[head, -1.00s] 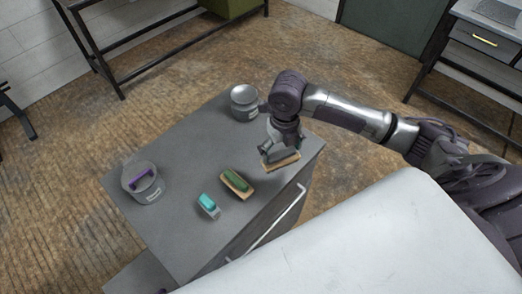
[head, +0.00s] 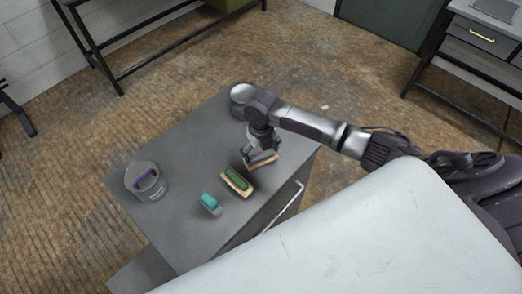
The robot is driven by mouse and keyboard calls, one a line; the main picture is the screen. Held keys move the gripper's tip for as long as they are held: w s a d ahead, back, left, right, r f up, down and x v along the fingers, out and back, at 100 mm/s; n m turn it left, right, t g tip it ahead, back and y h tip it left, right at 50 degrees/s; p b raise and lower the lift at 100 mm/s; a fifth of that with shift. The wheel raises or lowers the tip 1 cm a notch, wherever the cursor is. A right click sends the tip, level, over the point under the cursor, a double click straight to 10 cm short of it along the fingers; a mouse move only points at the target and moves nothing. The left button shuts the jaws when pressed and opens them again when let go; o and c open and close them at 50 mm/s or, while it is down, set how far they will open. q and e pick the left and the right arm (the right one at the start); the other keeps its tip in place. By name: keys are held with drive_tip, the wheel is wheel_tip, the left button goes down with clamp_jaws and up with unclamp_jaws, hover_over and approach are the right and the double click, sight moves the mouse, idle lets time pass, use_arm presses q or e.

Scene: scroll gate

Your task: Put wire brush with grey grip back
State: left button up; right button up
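My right gripper (head: 259,152) is shut on a brush with a tan wooden base (head: 264,161), over the right part of the grey cabinet top (head: 185,150). The gripper hides most of the grip, so its colour is hard to tell. The brush looks a little above the surface, close behind and right of a green-gripped brush (head: 238,180). My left gripper is not in view.
A smaller teal-gripped brush (head: 210,202) lies in front of the green one. A grey container with a purple handle (head: 147,182) stands at the left. A round silver-topped container (head: 241,96) stands at the back corner. The middle-left top is clear.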

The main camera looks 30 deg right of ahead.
sight(261, 153)
idle(0.3)
wheel_tip(261, 153, up, 12)
drive_tip(key=b, duration=0.3)
idle(0.5)
